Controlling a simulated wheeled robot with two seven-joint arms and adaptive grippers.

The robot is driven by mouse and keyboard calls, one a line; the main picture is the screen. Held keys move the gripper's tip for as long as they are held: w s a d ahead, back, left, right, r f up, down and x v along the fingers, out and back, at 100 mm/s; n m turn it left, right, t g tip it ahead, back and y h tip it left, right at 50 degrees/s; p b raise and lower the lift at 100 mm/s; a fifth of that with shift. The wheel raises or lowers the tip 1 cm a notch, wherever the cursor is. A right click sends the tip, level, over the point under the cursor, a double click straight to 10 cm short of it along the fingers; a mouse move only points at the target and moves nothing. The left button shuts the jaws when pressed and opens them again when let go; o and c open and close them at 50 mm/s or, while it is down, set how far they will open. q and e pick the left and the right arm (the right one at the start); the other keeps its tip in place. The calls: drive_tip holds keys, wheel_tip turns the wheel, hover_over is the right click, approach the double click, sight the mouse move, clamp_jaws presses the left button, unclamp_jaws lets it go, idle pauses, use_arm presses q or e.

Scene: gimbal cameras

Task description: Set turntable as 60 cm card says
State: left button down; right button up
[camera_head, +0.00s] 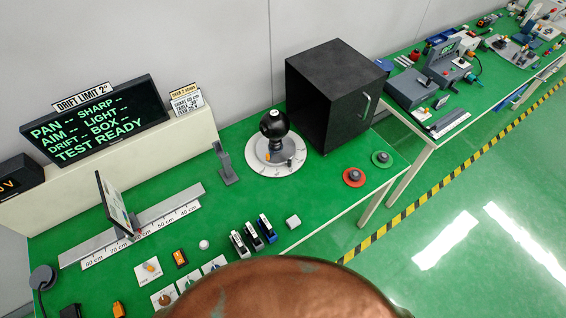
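The turntable (253,166) is a white disc with small marks around its rim, on the green bench left of the black box. A black ball-shaped gimbal camera (273,124) stands upright on it, with a small orange part at its base. The disc's angle marks are too small to read. A scale strip (178,218) with centimetre marks runs along a grey rail, and a tilted target panel (113,204) stands on the rail. A small card (186,101) at the back has print I cannot fully read. I cannot make out a 60 cm card. Neither gripper is in view.
A screen (95,122) reads TEST READY, with a DRIFT LIMIT 2° sign above. An open black box (335,95) stands right of the turntable. A large copper-coloured rounded shape covers the bottom centre.

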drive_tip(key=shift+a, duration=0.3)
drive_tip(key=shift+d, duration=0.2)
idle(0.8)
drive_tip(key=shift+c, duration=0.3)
